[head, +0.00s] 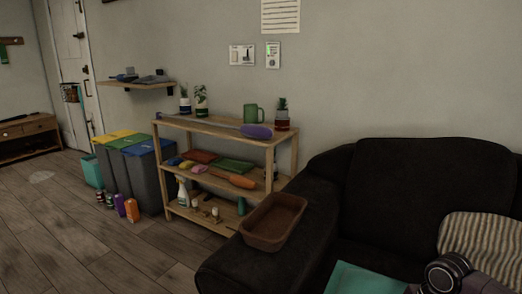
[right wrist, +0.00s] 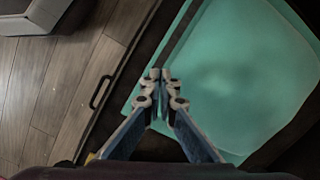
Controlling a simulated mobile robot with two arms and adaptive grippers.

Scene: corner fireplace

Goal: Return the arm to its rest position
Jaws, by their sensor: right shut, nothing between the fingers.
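My right gripper (right wrist: 161,78) shows in the right wrist view with its fingertips together and nothing between them. It is over a teal flat item (right wrist: 245,70), and I cannot tell whether it touches it. The same teal item shows at the bottom of the head view (head: 365,279). Part of my right arm shows at the lower right of the head view, in front of the sofa; the gripper itself is not visible there. My left arm and left gripper are in neither view.
A dark sofa (head: 425,190) fills the right side, with a brown tray (head: 275,222) on its armrest and a striped cushion (head: 485,245). A wooden shelf (head: 215,127) with several items and bins (head: 148,175) stand along the wall.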

